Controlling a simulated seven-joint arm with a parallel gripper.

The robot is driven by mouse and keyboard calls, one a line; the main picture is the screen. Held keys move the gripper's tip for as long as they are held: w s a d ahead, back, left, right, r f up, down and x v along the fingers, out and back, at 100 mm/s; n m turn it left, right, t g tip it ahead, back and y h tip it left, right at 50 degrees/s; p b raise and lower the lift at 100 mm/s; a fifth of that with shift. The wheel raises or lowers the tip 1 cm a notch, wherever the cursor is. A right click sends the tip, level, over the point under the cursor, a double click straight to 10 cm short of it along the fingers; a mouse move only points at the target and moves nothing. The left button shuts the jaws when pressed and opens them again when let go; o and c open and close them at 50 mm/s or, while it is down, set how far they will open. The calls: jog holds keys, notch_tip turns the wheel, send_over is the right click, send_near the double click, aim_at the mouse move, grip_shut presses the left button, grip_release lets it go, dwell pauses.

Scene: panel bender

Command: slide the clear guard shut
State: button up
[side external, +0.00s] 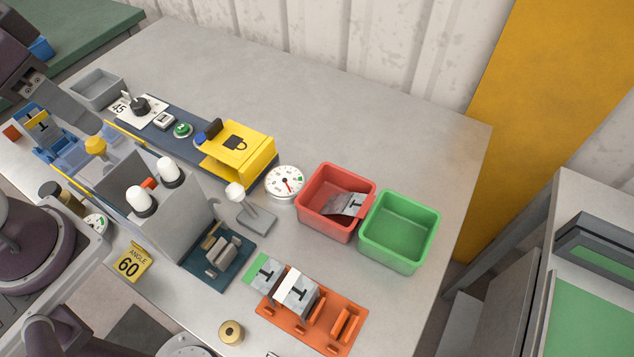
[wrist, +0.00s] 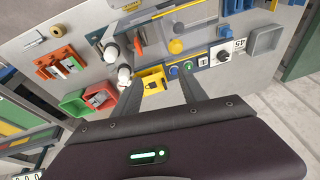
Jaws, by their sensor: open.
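The bending machine stands at the left of the side view, with a grey block body (side external: 165,215). A yellow knob (side external: 95,146) and thin yellow edge strips sit at its left end; the knob also shows in the wrist view (wrist: 175,46). The clear guard is hard to make out; the yellow strips may be its edges, and I cannot tell how far it stands open. My gripper (side external: 88,124) comes in from the upper left, close to the knob in the picture.
A yellow lock-marked cover (side external: 240,148) stands on the dark control strip with a green button (side external: 183,130). White-topped posts (side external: 141,200) rise from the machine. A red bin (side external: 325,225), a green bin (side external: 398,240) and an orange rack (side external: 310,320) stand right.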

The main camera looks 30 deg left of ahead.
jog(key=w+d+f+m+g, duration=0.1)
jog(key=w+d+f+m, duration=0.1)
jog(key=w+d+m, duration=0.45)
jog(key=w+d+f+m, duration=0.3)
jog(key=w+d+m, duration=0.25)
jog(key=w, duration=0.25)
jog(key=w+d+f+m+g+h, duration=0.1)
jog(key=w+d+f+m+h, duration=0.15)
jog(key=d+f, duration=0.35)
jog(key=w+d+f+m+g+h, duration=0.1)
jog(key=w+d+f+m+g, duration=0.2)
jog(key=d, duration=0.5)
jog(key=shift+t, duration=0.7)
jog(key=f, duration=0.5)
jog(key=s+f, duration=0.1)
jog(key=f, duration=0.2)
jog(key=shift+a+f, duration=0.3)
jog(key=shift+a, duration=0.05)
